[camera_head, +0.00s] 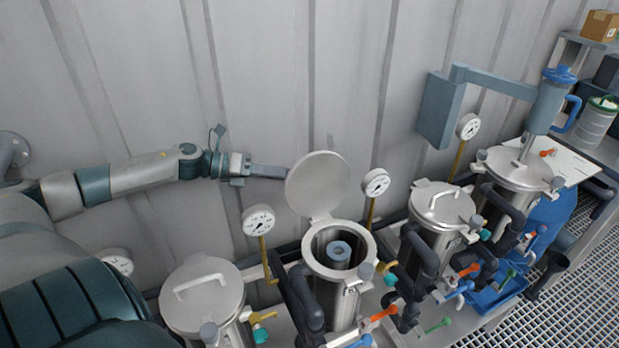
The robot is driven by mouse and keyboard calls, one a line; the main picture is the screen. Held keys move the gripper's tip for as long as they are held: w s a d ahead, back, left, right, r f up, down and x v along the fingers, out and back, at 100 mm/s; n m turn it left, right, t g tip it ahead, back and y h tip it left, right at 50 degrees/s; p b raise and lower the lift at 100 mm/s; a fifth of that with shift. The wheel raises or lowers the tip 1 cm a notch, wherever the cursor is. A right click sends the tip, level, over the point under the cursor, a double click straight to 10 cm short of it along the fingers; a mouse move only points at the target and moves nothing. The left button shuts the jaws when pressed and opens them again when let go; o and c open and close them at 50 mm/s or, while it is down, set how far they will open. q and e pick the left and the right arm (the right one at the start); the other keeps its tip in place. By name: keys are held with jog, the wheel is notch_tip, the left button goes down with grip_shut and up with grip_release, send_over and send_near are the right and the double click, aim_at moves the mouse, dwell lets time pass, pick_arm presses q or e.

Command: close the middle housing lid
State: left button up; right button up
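The middle housing is an open steel vessel whose round rim (313,262) faces up, with a blue-grey cylindrical element (339,252) standing inside. Its round lid (320,182) is raised and stands tilted up behind the opening, at the hinge. My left gripper (286,173) reaches in from the left; its fingers look together as one narrow bar. Their tips are at the lid's upper left edge; I cannot tell whether they touch it. Nothing shows held in them. My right gripper is not in view.
Closed vessels stand to the left (203,296) and right (441,204). Pressure gauges (259,220) (376,183) on brass stems flank the open lid. A grey bracket arm (492,82) sticks out from the wall at right. The corrugated wall is close behind; pipes and valves crowd the front.

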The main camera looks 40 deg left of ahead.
aim_at(310, 177)
pick_arm(q)
jog(key=shift+p+x, duration=0.8)
jog(key=shift+x, duration=2.2)
grip_shut()
